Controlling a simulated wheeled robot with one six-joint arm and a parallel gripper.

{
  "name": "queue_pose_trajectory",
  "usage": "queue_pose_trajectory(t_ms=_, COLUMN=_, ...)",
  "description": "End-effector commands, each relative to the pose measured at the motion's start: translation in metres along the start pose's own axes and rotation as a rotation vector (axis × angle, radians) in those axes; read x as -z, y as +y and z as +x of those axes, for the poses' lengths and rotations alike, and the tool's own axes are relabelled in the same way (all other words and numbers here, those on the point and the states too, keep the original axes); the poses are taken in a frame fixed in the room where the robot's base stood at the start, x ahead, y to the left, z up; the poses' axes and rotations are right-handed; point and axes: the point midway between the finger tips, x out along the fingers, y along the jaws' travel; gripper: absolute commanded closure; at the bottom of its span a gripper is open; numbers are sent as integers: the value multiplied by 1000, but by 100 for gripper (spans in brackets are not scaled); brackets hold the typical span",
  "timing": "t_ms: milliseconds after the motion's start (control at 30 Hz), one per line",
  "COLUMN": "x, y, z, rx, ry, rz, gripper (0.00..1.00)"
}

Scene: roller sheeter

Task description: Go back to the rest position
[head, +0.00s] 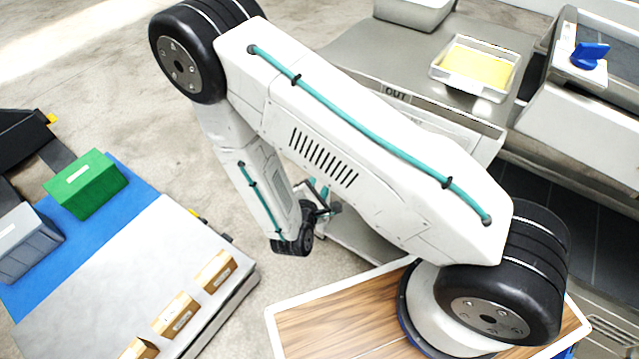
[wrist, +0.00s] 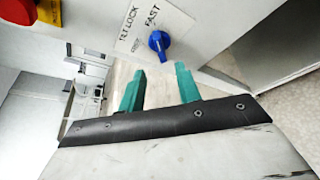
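My gripper (wrist: 159,78) shows in the wrist view with its two teal fingers apart and nothing between them. In the head view the gripper (head: 322,192) hangs at the end of my folded arm, small and partly hidden by the wrist. In the wrist view a blue knob (wrist: 158,42) sits on a white panel with the words "LOCK" and "FAST", beyond the fingertips. I cannot tell the distance, but no contact shows.
A grey table marked "OUT" (head: 397,93) holds a white tray (head: 437,75) with yellow contents. A machine with a blue handle (head: 590,55) stands right. At left, a platform (head: 110,262) carries a green box (head: 85,184), a grey bin (head: 28,243) and small brown boxes (head: 174,315).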

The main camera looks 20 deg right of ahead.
Motion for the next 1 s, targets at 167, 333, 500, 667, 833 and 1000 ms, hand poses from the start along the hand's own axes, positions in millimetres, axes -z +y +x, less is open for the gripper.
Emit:
queue_pose_trajectory(t_ms=167, x=0, y=0, z=0, rx=0, ry=0, rz=0, gripper=66)
queue_pose_trajectory(t_ms=333, x=0, y=0, z=0, rx=0, ry=0, rz=0, gripper=66)
queue_pose_trajectory(t_ms=500, x=0, y=0, z=0, rx=0, ry=0, rz=-25, gripper=66)
queue_pose_trajectory(t_ms=667, x=-20, y=-15, z=-2, rx=69, ry=-83, rz=-153, gripper=66)
queue_pose_trajectory(t_ms=833, x=-70, y=-12, z=-14, rx=223, ry=-252, rz=-220, gripper=66)
queue_pose_trajectory(t_ms=1000, x=-120, y=4, z=-29, rx=397, ry=-385, rz=-184, gripper=66)
